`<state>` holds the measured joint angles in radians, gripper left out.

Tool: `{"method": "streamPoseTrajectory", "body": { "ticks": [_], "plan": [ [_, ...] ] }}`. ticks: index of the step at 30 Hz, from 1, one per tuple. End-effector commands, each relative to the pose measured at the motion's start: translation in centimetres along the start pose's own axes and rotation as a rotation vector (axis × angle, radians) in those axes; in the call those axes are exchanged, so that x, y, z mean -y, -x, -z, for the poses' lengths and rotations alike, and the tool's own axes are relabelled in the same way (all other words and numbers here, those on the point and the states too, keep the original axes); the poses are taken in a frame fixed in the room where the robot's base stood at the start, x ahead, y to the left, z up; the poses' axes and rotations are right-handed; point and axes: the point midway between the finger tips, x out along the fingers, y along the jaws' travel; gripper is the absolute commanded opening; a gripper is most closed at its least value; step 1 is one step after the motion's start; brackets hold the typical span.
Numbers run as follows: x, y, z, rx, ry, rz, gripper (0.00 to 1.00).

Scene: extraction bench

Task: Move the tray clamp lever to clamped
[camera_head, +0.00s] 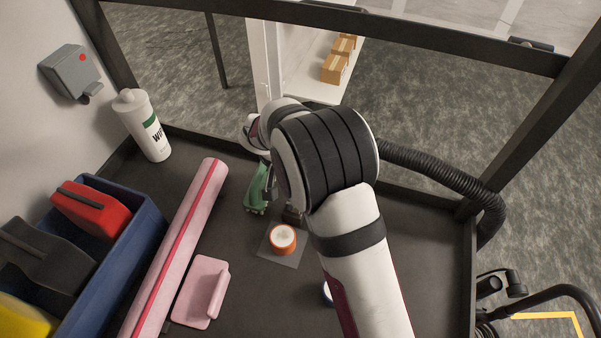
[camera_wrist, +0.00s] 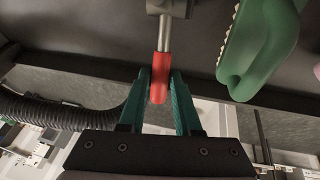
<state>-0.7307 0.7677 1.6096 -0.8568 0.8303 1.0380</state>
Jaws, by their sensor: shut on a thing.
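The lever shows in the wrist view as a red grip (camera_wrist: 161,66) on a metal rod (camera_wrist: 165,32), which runs up into a grey block (camera_wrist: 168,7) at the top edge. My gripper (camera_wrist: 160,84) has its two teal fingers on either side of the red grip and is shut on it. In the head view my arm hides the gripper and the lever. Whether the lever is at clamped cannot be told.
A green object (camera_wrist: 262,45) with a pale toothed edge hangs close right of the lever.

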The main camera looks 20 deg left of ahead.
Motion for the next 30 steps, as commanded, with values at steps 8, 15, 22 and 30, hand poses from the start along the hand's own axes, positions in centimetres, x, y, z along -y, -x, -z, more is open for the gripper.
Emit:
{"method": "streamPoseTrajectory", "body": {
  "ticks": [8, 15, 22, 30],
  "plan": [
    [0.0, 0.1, 0.0, 0.000, -0.001, 0.000, 0.00],
    [0.0, 0.1, 0.0, 0.000, -0.001, 0.000, 0.00],
    [0.0, 0.3, -0.1, -0.030, -0.005, 0.001, 0.00],
    [-0.2, 1.5, -0.7, -0.191, -0.031, 0.002, 0.00]
  ]
}}
